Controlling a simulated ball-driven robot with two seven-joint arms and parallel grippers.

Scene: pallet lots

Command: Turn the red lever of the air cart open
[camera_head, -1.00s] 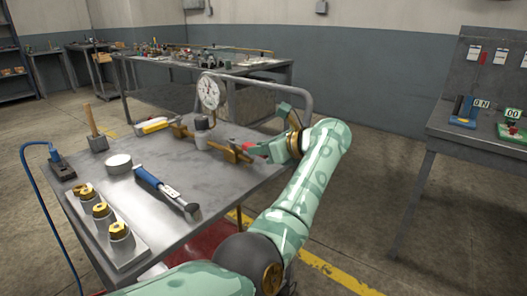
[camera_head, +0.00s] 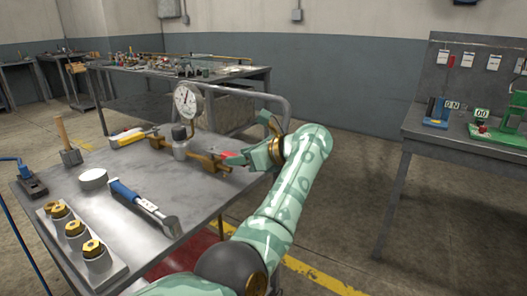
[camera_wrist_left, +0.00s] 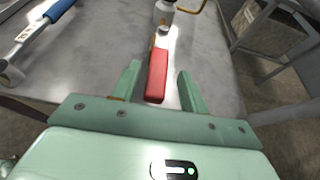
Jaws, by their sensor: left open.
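The red lever (camera_head: 227,153) is on the brass pipe fitting (camera_head: 209,161) at the right side of the air cart's grey top (camera_head: 150,185). A round white gauge (camera_head: 187,100) stands above the fitting. My left gripper (camera_head: 244,150) is at the cart's right edge, at the lever. In the left wrist view the red lever (camera_wrist_left: 157,75) lies between the two green fingers of my open left gripper (camera_wrist_left: 159,71), with gaps on both sides. In the head view the gripper hides part of the lever. My right gripper is not in view.
A blue-handled wrench (camera_head: 146,207), a white puck (camera_head: 93,179), a mallet (camera_head: 68,145) and a block with brass fittings (camera_head: 110,270) are on the cart. A metal handrail (camera_head: 262,97) rises behind the lever. A workbench (camera_head: 450,140) stands right, with open floor between.

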